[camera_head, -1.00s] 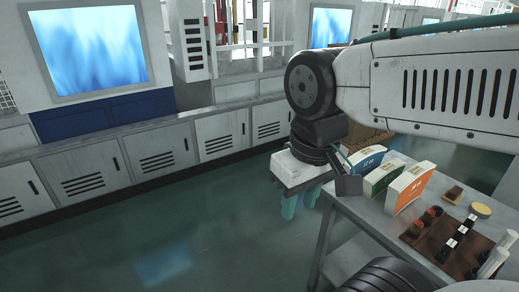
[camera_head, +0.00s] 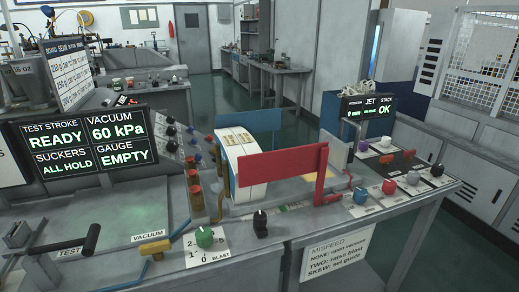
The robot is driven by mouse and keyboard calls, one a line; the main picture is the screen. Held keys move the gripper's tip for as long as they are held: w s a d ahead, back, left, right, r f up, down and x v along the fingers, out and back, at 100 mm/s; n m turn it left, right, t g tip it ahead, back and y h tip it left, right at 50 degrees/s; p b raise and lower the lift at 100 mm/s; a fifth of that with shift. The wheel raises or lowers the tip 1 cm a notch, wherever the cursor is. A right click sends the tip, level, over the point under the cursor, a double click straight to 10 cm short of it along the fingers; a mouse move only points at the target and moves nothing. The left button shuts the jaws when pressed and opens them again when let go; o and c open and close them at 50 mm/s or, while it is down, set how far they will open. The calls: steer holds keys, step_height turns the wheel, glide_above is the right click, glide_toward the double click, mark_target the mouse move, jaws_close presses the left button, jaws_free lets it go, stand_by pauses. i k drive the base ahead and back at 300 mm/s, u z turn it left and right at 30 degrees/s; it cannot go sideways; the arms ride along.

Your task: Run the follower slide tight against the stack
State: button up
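The stack is a block of white, curved-top blanks (camera_head: 243,165) standing in the feeder on the middle bench. A red upright plate (camera_head: 282,174) with a red foot stands to the right of and in front of it, partly overlapping it in this view. No label shows which plate is the follower slide, and I cannot tell whether the red plate touches the stack. My gripper is not in view.
A yellow VACUUM lever (camera_head: 155,248) is at left. Screens read READY, 60 kPa, ALL HOLD, EMPTY (camera_head: 83,146) and OK (camera_head: 368,107). Several coloured knobs crowd the right side.

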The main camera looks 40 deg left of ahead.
mark_target(341, 154)
steer(key=u, duration=0.6)
steer(key=i, duration=0.2)
steer(key=z, duration=0.5)
steer(key=k, duration=0.6)
steer(key=z, duration=0.4)
steer(key=i, duration=0.75)
steer(key=u, duration=0.75)
steer(key=i, duration=0.95)
steer(key=u, duration=0.45)
